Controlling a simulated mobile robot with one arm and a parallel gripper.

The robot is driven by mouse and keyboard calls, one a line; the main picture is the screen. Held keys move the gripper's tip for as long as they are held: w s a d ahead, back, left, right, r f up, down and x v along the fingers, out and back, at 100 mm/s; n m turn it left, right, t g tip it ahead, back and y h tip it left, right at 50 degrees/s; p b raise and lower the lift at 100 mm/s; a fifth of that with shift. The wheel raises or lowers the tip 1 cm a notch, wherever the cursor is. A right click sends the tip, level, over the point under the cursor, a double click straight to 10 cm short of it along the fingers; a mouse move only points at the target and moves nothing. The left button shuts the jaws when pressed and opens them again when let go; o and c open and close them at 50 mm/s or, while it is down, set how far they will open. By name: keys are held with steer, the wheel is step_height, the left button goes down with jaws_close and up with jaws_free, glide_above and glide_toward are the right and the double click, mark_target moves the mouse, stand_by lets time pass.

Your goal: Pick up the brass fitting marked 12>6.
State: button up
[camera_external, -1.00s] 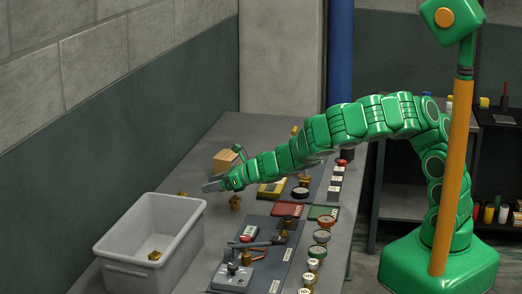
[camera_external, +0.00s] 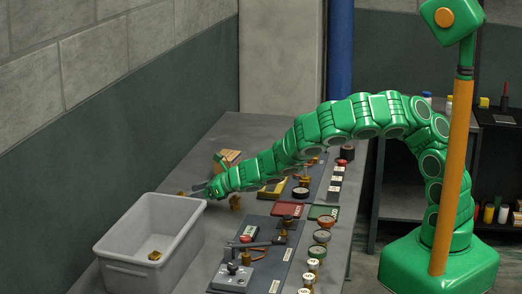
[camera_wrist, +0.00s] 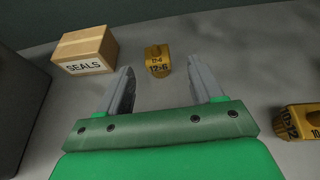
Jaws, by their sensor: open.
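In the wrist view a brass fitting (camera_wrist: 157,61) lies on the bench, with a dark marking that reads like 12>6. It shows just beyond and between the fingertips of my gripper (camera_wrist: 159,80). The jaws are open and empty, with one finger on each side of the line to the fitting. In the external view my gripper (camera_external: 197,188) is low over the far side of the bench, behind the grey bin. A small brass piece (camera_external: 182,193) shows by its tip; I cannot read its marking there.
A second brass fitting (camera_wrist: 300,121), marked like 10>12, lies at the right of the wrist view. A carton labelled SEALS (camera_wrist: 85,50) stands at the left. A grey bin (camera_external: 125,268) holds a brass piece (camera_external: 154,255). Gauges and tools crowd the bench's right side.

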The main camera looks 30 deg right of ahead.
mark_target(182, 194)
steer(key=shift+x, duration=2.7)
steer(key=shift+a+r, duration=0.1)
steer(key=shift+a, duration=0.05)
steer(key=c, duration=1.1)
